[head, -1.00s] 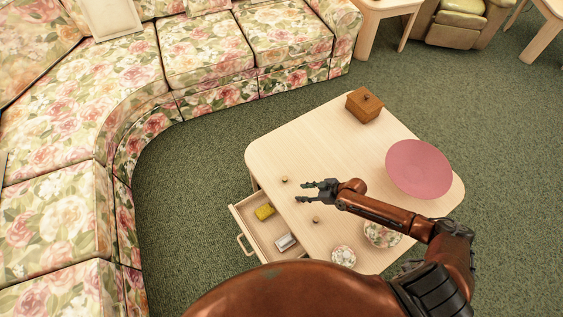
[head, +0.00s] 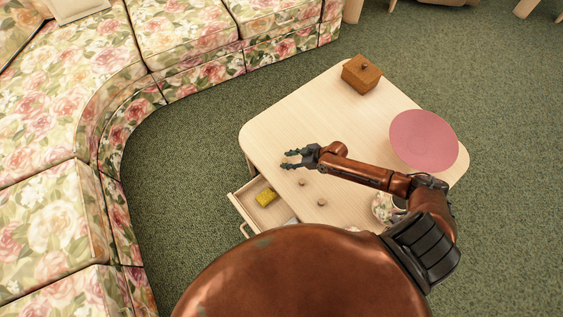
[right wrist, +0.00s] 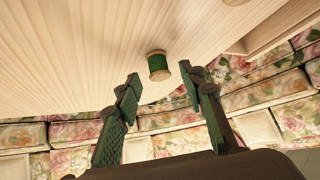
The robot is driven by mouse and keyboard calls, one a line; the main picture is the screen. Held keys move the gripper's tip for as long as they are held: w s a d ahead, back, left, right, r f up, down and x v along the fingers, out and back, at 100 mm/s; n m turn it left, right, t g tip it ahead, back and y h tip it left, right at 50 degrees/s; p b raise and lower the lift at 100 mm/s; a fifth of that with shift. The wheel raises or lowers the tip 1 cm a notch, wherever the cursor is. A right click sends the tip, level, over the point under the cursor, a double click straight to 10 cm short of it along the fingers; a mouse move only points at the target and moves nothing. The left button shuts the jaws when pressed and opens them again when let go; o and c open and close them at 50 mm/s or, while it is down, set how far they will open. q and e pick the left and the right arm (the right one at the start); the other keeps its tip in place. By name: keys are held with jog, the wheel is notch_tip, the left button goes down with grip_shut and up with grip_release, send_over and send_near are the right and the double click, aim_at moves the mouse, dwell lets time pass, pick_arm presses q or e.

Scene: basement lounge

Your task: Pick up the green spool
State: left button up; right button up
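The green spool (right wrist: 158,66) has pale wooden ends and stands on the pale wooden table (head: 262,138). In the right wrist view, where the table appears at the top, it lies ahead of and between my two spread fingers, apart from both. My right gripper (head: 290,160) is open and empty above the table's left side; it also shows in the right wrist view (right wrist: 160,92). Two small round pieces, one nearer the gripper (head: 301,182) and one lower (head: 321,202), stand on the table; their colour is unclear from above. My left gripper is out of view.
An open drawer (head: 236,205) at the table's left holds a yellow block (head: 266,196). A wooden box (head: 361,74) and a pink plate (head: 424,140) stand on the table. A floral sofa (head: 60,130) curves along the left. The table's middle is clear.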

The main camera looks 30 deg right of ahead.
jog(key=shift+x, duration=1.1)
jog(key=shift+w+a, duration=0.1)
jog(key=shift+w, duration=0.05)
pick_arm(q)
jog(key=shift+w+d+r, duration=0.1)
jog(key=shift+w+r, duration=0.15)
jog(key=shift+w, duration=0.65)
pick_arm(e)
jog(key=shift+c, duration=0.3)
jog(key=c, duration=0.7)
